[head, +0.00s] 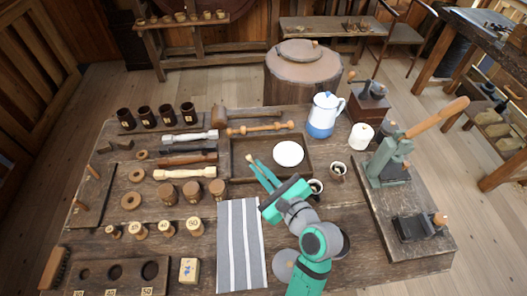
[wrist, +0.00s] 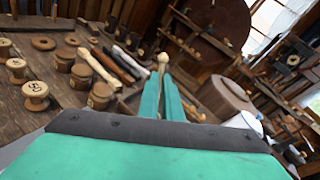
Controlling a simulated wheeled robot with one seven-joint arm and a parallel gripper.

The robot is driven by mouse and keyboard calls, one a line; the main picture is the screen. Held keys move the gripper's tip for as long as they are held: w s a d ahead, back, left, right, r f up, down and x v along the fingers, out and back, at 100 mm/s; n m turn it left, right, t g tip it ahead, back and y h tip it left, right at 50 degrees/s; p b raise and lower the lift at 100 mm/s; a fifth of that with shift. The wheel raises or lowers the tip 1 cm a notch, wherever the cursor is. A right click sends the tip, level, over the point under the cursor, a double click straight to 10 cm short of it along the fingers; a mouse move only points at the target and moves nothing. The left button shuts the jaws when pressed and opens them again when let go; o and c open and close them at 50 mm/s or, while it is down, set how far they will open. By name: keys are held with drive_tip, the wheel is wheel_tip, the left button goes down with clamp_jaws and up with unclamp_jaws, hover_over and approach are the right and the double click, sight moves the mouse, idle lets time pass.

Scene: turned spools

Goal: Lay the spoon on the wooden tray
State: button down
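The wooden tray (head: 262,145) is a dark, shallow square tray in the middle of the table, with a white plate (head: 288,153) in its right part. My gripper (head: 258,166) reaches over the tray's left front from the front right. Its teal fingers are close together, and they also show in the wrist view (wrist: 162,92). A pale wooden spoon (head: 249,157) pokes out at the fingertips, and its rounded end shows between them in the wrist view (wrist: 163,59). The fingers appear shut on it. The rest of the spoon is hidden, and its height above the tray is unclear.
A turned wooden piece (head: 260,128) lies along the tray's back edge. A blue-white pot (head: 324,114) stands behind right, small cups (head: 338,169) at right, a striped cloth (head: 241,240) in front. Spools and jars (head: 168,194) crowd the left.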

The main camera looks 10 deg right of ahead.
drive_tip(key=w+a+f, duration=0.3)
drive_tip(key=w+f, duration=1)
drive_tip(key=shift+a, duration=0.4)
drive_tip(key=shift+w+f, duration=0.1)
drive_tip(key=c, duration=1.9)
unclamp_jaws()
drive_tip(key=shift+c, duration=0.2)
drive_tip(key=v, duration=1.2)
drive_tip(key=shift+r, duration=0.2)
